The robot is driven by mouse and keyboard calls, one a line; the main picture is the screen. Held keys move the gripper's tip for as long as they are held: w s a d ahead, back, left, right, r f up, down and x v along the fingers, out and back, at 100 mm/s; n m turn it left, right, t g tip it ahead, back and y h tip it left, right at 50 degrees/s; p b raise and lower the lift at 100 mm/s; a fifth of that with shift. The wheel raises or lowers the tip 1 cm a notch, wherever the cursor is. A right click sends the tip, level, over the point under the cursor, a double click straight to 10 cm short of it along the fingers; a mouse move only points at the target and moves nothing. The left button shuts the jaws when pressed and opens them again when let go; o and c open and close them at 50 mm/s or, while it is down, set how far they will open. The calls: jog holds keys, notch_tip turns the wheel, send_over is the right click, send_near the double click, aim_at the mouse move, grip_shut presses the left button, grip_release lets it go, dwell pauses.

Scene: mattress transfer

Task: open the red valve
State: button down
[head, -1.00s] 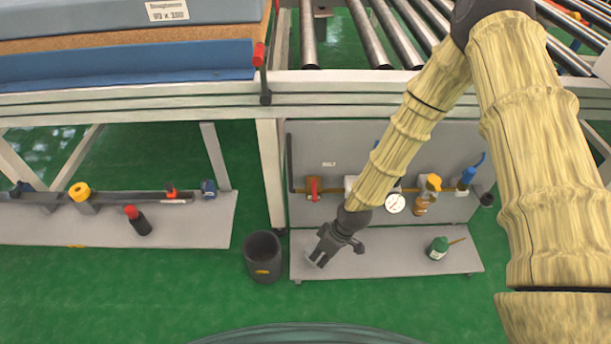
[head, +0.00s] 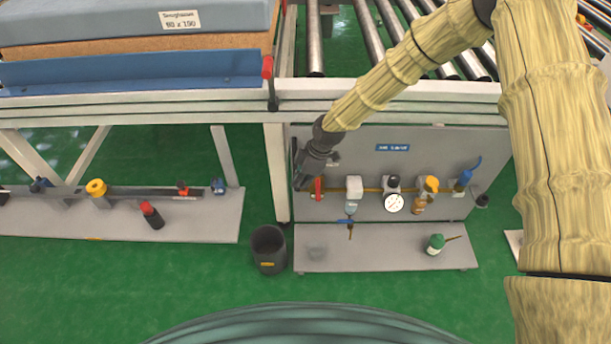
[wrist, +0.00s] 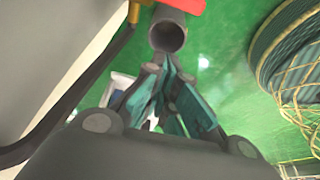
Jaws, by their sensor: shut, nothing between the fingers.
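The red valve (head: 318,188) is a red lever at the left end of the brass pipe on the grey panel. In the head view it hangs roughly vertical, partly hidden by my arm's end. My gripper (head: 301,181) is just left of the lever, pointing down. In the wrist view, my gripper (wrist: 170,67) has its fingers together, with nothing between them. Part of the red lever (wrist: 185,5) shows at the top edge, beyond the fingertips. I cannot tell whether the gripper touches it.
On the same pipe are a white block (head: 354,186), a gauge (head: 394,203), a yellow knob (head: 430,184) and a blue valve (head: 464,178).

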aim_at(318, 190)
jog(key=shift+d+f+b, duration=0.1)
jog(key=shift+d+f, duration=0.3)
jog(key=shift+f, duration=0.35)
jog(key=shift+d+f+b, duration=0.1)
jog(key=shift+d+f, duration=0.35)
jog(key=shift+f, duration=0.35)
jog(key=shift+d+f+b, duration=0.1)
jog(key=shift+d+f, duration=0.3)
jog(key=shift+f, duration=0.35)
